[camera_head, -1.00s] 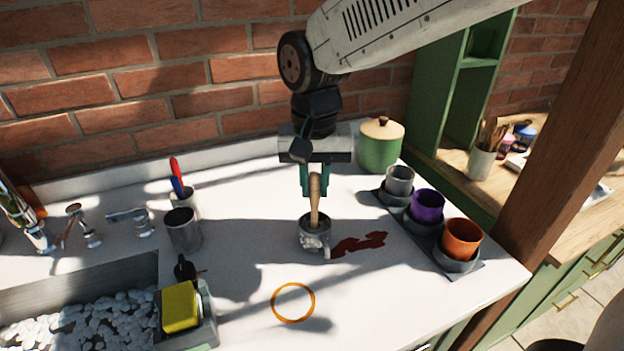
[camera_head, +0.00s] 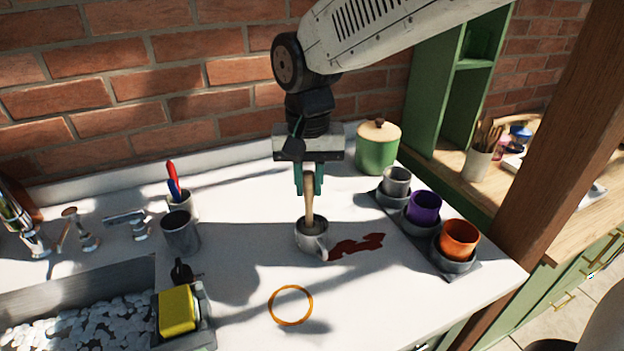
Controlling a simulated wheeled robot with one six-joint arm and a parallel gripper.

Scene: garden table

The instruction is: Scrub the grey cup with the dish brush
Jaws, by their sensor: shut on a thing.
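The dish brush (camera_head: 310,205) has a pale wooden handle and stands nearly upright, with its lower end inside a light grey cup (camera_head: 311,237). The cup stands on the white counter (camera_head: 235,245), its handle at the lower right. My gripper (camera_head: 309,188) points down above the cup and is shut on the upper part of the brush handle. The brush head is hidden inside the cup. Another grey cup (camera_head: 396,181) sits in a holder at the right, and a darker grey metal cup (camera_head: 181,234) stands at the left.
A dark red stain (camera_head: 357,245) lies right of the cup. An orange ring (camera_head: 291,305) lies in front. Purple (camera_head: 424,207) and orange (camera_head: 459,238) cups stand at the right, a green pot (camera_head: 378,150) behind. The sink (camera_head: 85,280) and yellow sponge (camera_head: 177,309) are at the left.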

